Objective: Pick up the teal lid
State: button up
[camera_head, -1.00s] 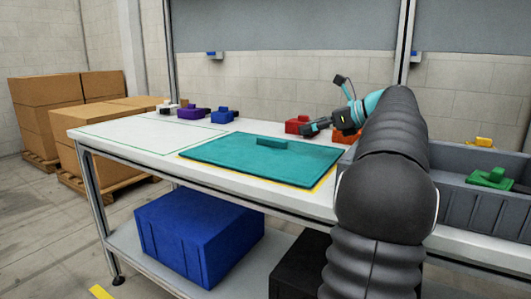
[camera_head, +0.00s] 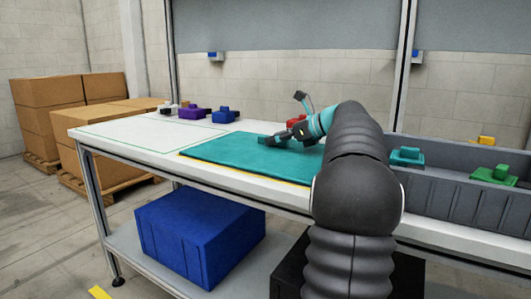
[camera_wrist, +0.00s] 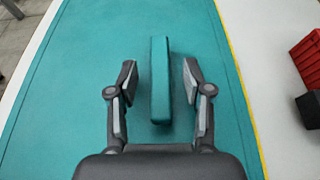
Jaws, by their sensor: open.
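The teal lid (camera_head: 225,155) is a flat rectangular panel lying on the white workbench, with a raised bar handle (camera_wrist: 160,70) in its middle. The handle also shows in the head view (camera_head: 265,141), partly hidden by my gripper. My gripper (camera_wrist: 162,75) is open, with one finger on each side of the handle's near part in the wrist view. Gaps show between both fingers and the handle. In the head view my gripper (camera_head: 277,141) is low over the lid at the handle. Whether the fingertips touch the lid cannot be told.
Purple (camera_head: 194,112) and blue (camera_head: 226,115) blocks stand on the bench at the back. A red block (camera_head: 297,121) stands behind my gripper. A grey bin (camera_head: 450,185) at right holds teal (camera_head: 407,156) and green (camera_head: 495,175) parts. The bench's left part is clear.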

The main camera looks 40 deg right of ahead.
jog(key=shift+w+a+f, duration=0.1)
jog(key=shift+w, duration=0.1)
grip_shut()
jog(key=shift+r, duration=0.2)
